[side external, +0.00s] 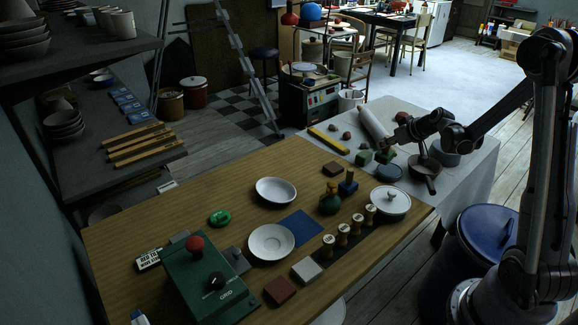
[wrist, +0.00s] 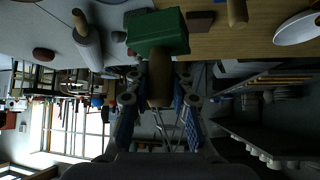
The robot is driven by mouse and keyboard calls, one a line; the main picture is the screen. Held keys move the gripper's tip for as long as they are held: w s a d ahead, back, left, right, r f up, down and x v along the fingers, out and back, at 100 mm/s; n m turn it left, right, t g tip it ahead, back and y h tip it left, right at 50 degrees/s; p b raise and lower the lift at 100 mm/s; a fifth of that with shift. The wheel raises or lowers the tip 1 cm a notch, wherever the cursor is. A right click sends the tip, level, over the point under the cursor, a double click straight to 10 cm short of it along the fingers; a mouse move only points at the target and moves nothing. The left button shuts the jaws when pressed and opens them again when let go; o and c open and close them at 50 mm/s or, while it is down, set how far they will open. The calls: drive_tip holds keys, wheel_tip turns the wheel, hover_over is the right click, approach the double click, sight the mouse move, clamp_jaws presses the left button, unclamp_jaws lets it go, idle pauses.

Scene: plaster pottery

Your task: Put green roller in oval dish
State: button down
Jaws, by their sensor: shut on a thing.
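The green roller (wrist: 157,33) has a box-like green head and a brown handle. In the wrist view my gripper (wrist: 158,92) is shut on the handle, with the green head beyond the fingertips. In the side view my gripper (side external: 396,145) is low over the grey cloth side of the table, and the green head (side external: 385,156) shows beside it. The fingers are small and dark there. A white oval dish (side external: 276,190) sits on the wooden tabletop, well left of my gripper, and appears empty.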

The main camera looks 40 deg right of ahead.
drive_tip(key=w+a+n+y, duration=0.3)
drive_tip(key=w+a+n, duration=0.1)
drive_tip(key=w+a, duration=0.5)
drive_tip(key=n+y, duration=0.3)
hover_over(276, 194)
wheel_tip(276, 194, down, 6)
drive_tip(key=shift+g, duration=0.3)
drive_tip(key=shift+f, duration=2.1)
drive_tip(key=shift+f, duration=0.35)
drive_tip(key=shift+s+f, duration=0.1)
drive_tip(key=shift+f, duration=0.25)
drive_tip(key=c, duration=1.2)
unclamp_jaws()
drive_tip(key=shift+h, duration=0.3)
drive_tip(key=shift+r, duration=0.15)
